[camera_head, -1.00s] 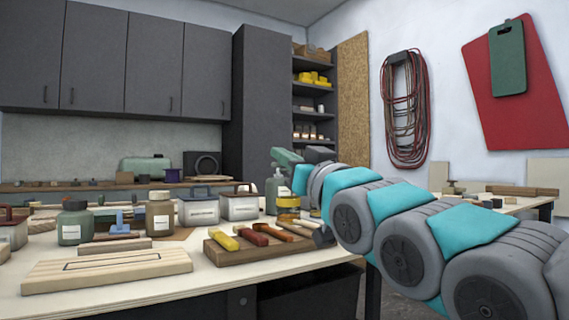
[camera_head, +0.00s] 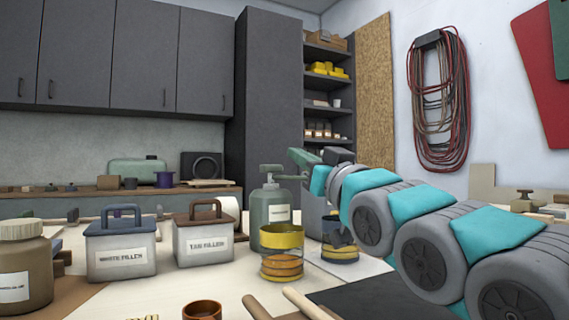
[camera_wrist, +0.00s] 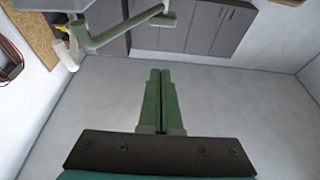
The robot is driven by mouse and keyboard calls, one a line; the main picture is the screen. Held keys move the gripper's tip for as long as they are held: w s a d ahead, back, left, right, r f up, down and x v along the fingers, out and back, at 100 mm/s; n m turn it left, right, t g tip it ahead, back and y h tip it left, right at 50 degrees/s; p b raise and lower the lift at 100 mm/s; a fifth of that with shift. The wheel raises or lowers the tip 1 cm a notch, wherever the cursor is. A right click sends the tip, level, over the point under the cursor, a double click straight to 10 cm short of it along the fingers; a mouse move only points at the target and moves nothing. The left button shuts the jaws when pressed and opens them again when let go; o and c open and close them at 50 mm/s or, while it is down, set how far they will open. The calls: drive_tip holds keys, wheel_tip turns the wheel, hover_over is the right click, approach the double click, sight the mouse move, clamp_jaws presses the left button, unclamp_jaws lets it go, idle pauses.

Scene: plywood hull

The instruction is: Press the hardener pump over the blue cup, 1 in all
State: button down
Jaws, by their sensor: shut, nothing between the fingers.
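A green pump bottle (camera_head: 273,212) with a pale label stands upright on the table in the head view; its pump head (camera_head: 271,169) has a spout to the right. I cannot read which pump it is. My gripper (camera_head: 294,154) is shut and empty, above and right of that pump head; I cannot tell if they touch. A cup with a dark blue band (camera_head: 340,248) stands right of the bottle, partly behind my arm. In the wrist view my shut green fingers (camera_wrist: 160,73) show, and a green bent piece (camera_wrist: 125,30), perhaps a pump spout, lies beyond them.
A yellow-rimmed cup (camera_head: 282,238) stands before the bottle. White filler (camera_head: 122,248) and tan filler (camera_head: 205,240) tins and a brown jar (camera_head: 24,265) stand to the left. A grey container (camera_head: 313,212) is partly behind my arm. Wooden handles (camera_head: 298,300) lie at the front.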

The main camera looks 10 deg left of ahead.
sight(296, 178)
drive_tip(key=shift+w, duration=0.3)
drive_tip(key=p+x, duration=0.1)
drive_tip(key=x, duration=0.9)
drive_tip(key=shift+f, duration=0.25)
drive_tip(key=shift+f+b, duration=0.65)
drive_tip(key=shift+f, duration=1.05)
